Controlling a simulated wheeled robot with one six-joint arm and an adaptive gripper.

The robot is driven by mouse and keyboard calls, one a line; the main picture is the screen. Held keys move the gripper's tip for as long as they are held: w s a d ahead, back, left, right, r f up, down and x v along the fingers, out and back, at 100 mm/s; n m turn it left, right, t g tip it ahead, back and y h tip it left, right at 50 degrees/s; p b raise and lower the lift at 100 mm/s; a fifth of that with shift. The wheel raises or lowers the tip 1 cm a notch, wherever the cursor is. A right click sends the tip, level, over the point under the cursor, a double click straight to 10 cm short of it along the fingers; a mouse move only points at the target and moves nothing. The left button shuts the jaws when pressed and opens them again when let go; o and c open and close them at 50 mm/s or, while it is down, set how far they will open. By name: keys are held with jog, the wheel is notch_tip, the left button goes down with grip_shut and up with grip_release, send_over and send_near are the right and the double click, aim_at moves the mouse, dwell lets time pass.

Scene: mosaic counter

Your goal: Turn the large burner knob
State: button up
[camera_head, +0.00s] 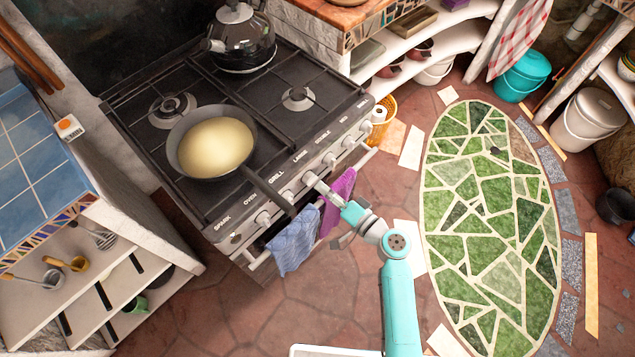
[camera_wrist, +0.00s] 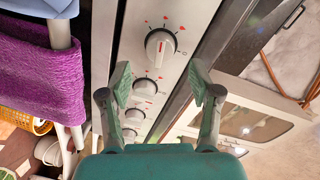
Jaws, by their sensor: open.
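The large burner knob (camera_head: 310,178) is a pale round knob below the word LARGE on the sloped front panel of the stove. In the wrist view a round knob (camera_wrist: 160,47), which appears to be the same one, faces me with a red line on its front. My gripper (camera_head: 322,187) is at the panel, close to this knob, and partly covers it. In the wrist view my gripper (camera_wrist: 160,82) is open, with one finger on each side and the knob just beyond the fingertips. Nothing is held. I cannot tell whether a finger touches the knob.
More knobs line the panel (camera_head: 347,142) on both sides. A pan (camera_head: 182,171) sits on the stove, its handle reaching over the front panel. A blue towel (camera_head: 293,241) and a purple cloth (camera_head: 332,212) hang on the front rail. A kettle (camera_head: 240,48) stands at the back.

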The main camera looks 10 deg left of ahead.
jog(key=v, duration=0.7)
jog(key=shift+s+d, duration=0.2)
jog(key=shift+d, duration=0.05)
grip_shut()
dwell(1.1)
